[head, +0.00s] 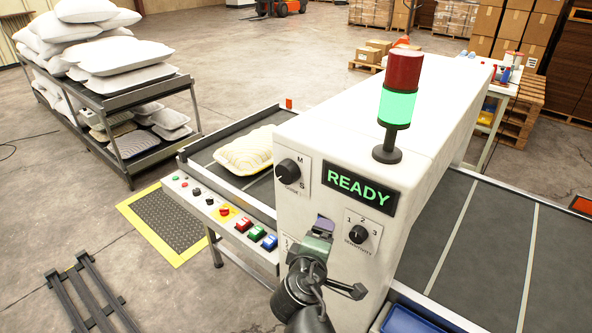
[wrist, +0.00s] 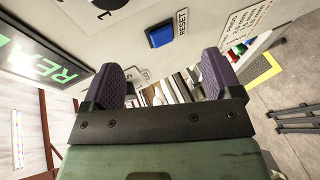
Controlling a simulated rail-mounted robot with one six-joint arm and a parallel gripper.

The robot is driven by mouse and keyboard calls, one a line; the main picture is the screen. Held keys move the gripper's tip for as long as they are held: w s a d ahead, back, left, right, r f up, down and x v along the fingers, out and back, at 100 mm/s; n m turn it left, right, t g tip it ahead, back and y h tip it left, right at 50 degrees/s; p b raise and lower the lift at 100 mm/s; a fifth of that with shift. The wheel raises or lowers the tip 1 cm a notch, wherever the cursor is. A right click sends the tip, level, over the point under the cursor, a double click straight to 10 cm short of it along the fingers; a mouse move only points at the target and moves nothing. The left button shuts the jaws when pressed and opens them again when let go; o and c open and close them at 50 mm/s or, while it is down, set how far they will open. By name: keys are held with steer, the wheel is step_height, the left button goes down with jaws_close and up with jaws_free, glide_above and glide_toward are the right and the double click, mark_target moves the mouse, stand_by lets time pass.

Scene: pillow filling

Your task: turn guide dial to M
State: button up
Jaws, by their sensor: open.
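The guide dial (head: 289,171) is a black round knob on a white plate, high on the left of the machine's front face, with M above and S lower on its right. I cannot tell where its pointer stands. My gripper (head: 320,228) is in front of the machine face, below the guide dial and to its right. In the wrist view my gripper (wrist: 161,82) has its two purple-padded fingers wide apart, with nothing between them. A dark knob is cut off at the top edge of the wrist view; which dial it is, I cannot tell.
A green READY display (head: 358,190) and a numbered dial (head: 358,234) are right of the guide dial. A blue RESET button (wrist: 162,36) shows in the wrist view. A signal tower (head: 399,105) stands on top. A button shelf (head: 222,212) and a conveyor with a pillow (head: 246,151) are left.

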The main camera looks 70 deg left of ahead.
steer(key=s+a+r+n+t+h+p, duration=0.1)
steer(key=s+a+r+n+t+p, duration=0.15)
steer(key=s+a+r+n, duration=0.5)
steer(key=n+t+h, duration=0.1)
steer(key=n+t, duration=0.3)
steer(key=n, duration=0.4)
glide_toward(283, 173)
steer(key=shift+m, duration=0.25)
steer(key=x, duration=1)
steer(key=shift+w, duration=0.15)
steer(key=c, duration=0.9)
